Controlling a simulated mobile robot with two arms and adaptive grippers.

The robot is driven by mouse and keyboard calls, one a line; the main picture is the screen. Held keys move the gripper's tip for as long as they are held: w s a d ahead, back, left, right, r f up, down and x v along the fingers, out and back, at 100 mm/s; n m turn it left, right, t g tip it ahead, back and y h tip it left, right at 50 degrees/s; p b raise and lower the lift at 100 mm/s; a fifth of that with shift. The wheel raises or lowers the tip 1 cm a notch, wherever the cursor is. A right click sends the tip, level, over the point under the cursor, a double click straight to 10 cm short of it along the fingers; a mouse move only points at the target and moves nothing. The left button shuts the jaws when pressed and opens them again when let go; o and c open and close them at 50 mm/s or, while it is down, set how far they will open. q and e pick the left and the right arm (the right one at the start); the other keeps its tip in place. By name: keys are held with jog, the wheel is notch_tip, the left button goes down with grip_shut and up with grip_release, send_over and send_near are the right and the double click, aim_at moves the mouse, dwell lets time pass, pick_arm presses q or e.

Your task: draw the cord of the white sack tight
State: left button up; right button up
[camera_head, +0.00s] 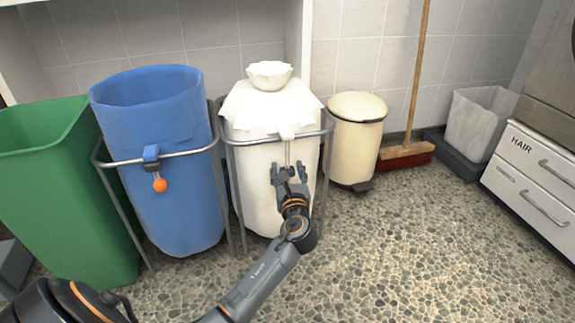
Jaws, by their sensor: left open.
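The white sack (256,195) hangs in a metal frame in the middle of the camera_head view. Its upper cloth slopes inward to a narrow top under a flared, bowl-like ruffle (269,74). A white cord lock (287,132) sits at the front of the frame's rail, and a thin pale cord (287,154) hangs straight down from it. My left gripper (288,172) is open in front of the sack, just below the lock, with its fingers either side of the cord's lower part. The cord's end is hidden or too small to tell. My right gripper is out of view.
A blue sack (160,200) in its own frame, with an orange ball (159,185) on its cord, stands left, beside a green bin (60,205). A cream pedal bin (354,140), broom (406,155) and grey bin (478,120) stand right. The front-right floor is clear.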

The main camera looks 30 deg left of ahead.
pick_arm(q)
jog(key=shift+r, duration=1.3)
